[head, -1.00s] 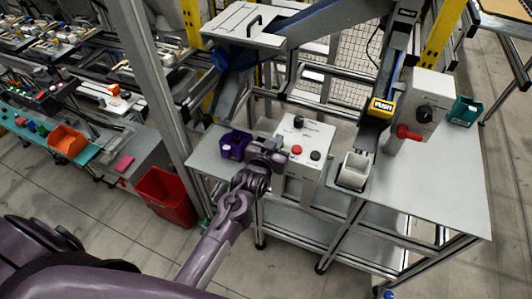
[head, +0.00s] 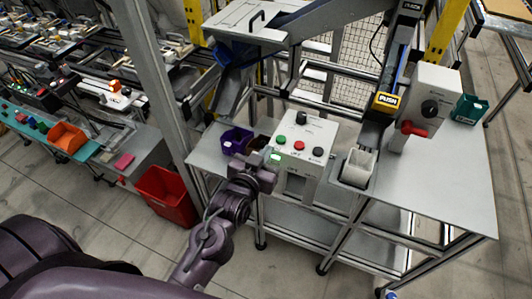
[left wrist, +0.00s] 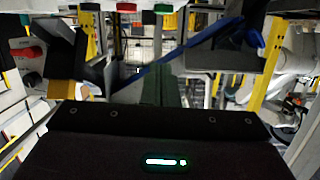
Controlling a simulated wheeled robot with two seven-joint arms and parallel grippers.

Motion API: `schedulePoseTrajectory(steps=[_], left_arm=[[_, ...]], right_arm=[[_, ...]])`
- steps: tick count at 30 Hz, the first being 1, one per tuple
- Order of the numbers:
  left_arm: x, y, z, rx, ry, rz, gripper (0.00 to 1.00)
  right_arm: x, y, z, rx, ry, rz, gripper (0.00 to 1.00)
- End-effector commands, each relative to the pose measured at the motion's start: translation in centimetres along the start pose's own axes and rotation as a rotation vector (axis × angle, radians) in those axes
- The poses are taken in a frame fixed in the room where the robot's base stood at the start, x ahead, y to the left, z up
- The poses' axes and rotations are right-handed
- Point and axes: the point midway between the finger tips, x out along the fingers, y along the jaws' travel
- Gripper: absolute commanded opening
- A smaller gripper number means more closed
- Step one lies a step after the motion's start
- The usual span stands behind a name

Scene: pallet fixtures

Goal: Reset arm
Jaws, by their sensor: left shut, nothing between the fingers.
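My left gripper (head: 268,166) is in front of the control box (head: 318,130), at its lower left in the head view. It is shut and empty, with a small green light glowing on it. The box is white with a green button (head: 280,140), a red button (head: 299,146) and black knobs. In the left wrist view my dark gripper fingers (left wrist: 162,88) point up the picture. The green button (left wrist: 163,8) and red button (left wrist: 126,6) show at the top edge there, apart from the fingers. My right gripper is not in view.
A purple bin (head: 236,141) stands just behind my left gripper. A white container (head: 357,167) sits right of the box under a chute. A box with a red handle (head: 413,128) and a teal bin (head: 468,109) stand further right. A red bin (head: 163,194) is at the left.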

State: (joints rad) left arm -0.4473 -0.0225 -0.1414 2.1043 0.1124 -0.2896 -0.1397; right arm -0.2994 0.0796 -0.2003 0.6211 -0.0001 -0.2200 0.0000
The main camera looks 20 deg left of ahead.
Motion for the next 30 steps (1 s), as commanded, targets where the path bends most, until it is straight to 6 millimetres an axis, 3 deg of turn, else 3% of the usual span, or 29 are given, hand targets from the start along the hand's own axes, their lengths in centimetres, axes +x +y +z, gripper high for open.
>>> schedulePoseTrajectory(steps=[14,17,20,25,30], left_arm=[[0.1,0.0,0.1,0.000,-0.001,0.001,0.00],[0.4,0.3,1.9,0.004,-0.029,0.008,0.00],[1.1,1.1,6.4,0.013,-0.100,0.026,0.00],[1.3,2.7,18.8,0.035,-0.297,0.069,0.00],[-1.1,3.6,31.6,0.057,-0.510,0.109,0.00]], right_arm=[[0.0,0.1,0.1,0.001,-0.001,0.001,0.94],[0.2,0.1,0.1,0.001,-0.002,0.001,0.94],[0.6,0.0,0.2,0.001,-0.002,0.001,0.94],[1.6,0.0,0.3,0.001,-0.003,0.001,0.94],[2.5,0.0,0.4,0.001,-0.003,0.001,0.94]])
